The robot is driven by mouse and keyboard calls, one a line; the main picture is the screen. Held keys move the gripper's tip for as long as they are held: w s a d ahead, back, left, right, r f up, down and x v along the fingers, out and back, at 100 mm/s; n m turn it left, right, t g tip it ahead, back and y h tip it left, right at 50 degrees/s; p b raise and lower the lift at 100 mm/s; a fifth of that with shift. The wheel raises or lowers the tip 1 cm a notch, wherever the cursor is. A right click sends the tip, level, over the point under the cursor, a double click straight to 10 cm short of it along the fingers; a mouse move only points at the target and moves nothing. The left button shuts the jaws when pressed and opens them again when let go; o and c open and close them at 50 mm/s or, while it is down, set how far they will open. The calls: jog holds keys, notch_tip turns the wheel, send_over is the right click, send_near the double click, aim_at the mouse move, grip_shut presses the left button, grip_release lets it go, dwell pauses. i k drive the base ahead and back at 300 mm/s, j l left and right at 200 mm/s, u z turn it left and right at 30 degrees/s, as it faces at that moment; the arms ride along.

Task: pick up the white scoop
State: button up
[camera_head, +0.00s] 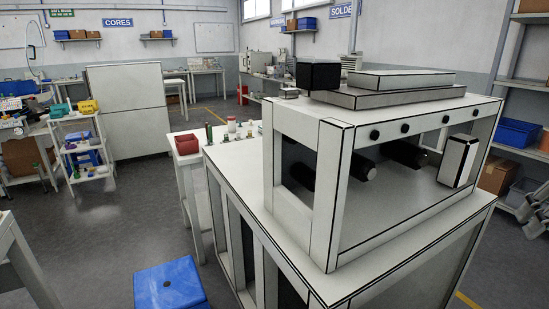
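I cannot make out a white scoop in the head view. My gripper is not in view.
A white-framed machine (328,190) with dark rollers inside fills much of the bench. A red bin (187,144) stands on a lower white stand beside it. A blue stool (168,287) is in front. A white shelf cart (85,160) stands at left. Grey floor (130,225) is open between.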

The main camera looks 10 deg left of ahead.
aim_at(72, 113)
jog(key=i+l+z, duration=0.3)
jog(key=l+z, duration=0.2)
jog(key=i+l+z, duration=0.7)
jog(key=i+z, duration=0.25)
jog(key=i+l, duration=0.15)
jog(key=i, duration=0.7)
jog(key=i+l+z, duration=0.1)
jog(key=i, duration=0.75)
jog(key=i+u, duration=0.75)
jog(key=i+l+u, duration=0.35)
jog(key=i, duration=0.15)
jog(key=i+j+u, duration=0.2)
jog(key=i+u, duration=0.45)
jog(key=u, duration=0.2)
jog(key=i+u, duration=0.75)
jog(key=i, duration=1.05)
jog(key=i+l+u, duration=0.15)
jog(key=i, duration=2.15)
jog(key=i+u, duration=0.1)
jog(key=i, duration=0.95)
jog(key=i+l, duration=0.1)
jog(key=i, duration=1)
jog(key=i+u, duration=0.4)
jog(key=i, duration=0.55)
jog(key=l, duration=0.1)
